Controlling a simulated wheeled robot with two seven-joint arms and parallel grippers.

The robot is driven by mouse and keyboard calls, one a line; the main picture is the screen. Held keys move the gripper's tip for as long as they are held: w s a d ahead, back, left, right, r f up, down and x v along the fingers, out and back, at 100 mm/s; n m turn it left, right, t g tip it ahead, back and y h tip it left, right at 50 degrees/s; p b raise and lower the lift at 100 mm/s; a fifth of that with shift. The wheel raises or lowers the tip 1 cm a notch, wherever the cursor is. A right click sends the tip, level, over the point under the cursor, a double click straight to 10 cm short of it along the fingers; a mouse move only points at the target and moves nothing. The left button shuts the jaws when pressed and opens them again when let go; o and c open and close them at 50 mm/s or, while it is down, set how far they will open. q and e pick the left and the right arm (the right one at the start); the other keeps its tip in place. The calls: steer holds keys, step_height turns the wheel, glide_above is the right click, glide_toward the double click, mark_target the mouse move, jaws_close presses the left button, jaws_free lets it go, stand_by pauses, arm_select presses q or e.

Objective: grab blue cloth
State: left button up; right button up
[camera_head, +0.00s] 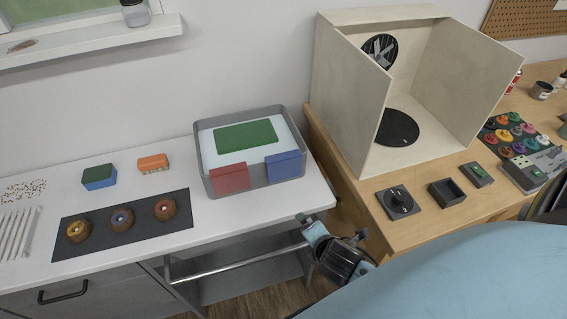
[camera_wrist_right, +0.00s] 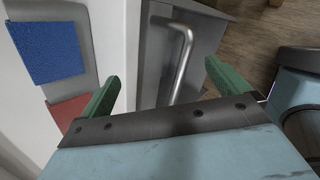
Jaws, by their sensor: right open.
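The blue cloth (camera_head: 284,167) hangs over the front wall of a grey tub (camera_head: 255,186), at its right end. In the right wrist view the blue cloth (camera_wrist_right: 46,52) is at the upper left, outside the jaws. My right gripper (camera_head: 331,227) is in front of the white table's right end, apart from the cloth and to its lower right. In the right wrist view my right gripper (camera_wrist_right: 161,72) has its green fingers spread, with nothing held between them. My left gripper is out of view.
A metal rail (camera_head: 238,263) runs along the white table's front. A wooden bench (camera_head: 345,180) with a beige booth (camera_head: 345,85) stands to the right.

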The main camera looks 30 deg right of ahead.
steer(key=w+r+n+t, duration=0.2)
steer(key=r+n+t, duration=0.1)
steer(key=r+n, duration=0.45)
steer(key=w+r+n+t, duration=0.2)
steer(key=w+r+n, duration=0.1)
steer(key=r+n, duration=0.4)
glide_toward(285, 161)
steer(key=shift+m, duration=0.25)
steer(key=x, duration=0.8)
steer(key=shift+s, duration=0.1)
steer(key=shift+c, duration=0.4)
steer(key=c, duration=0.6)
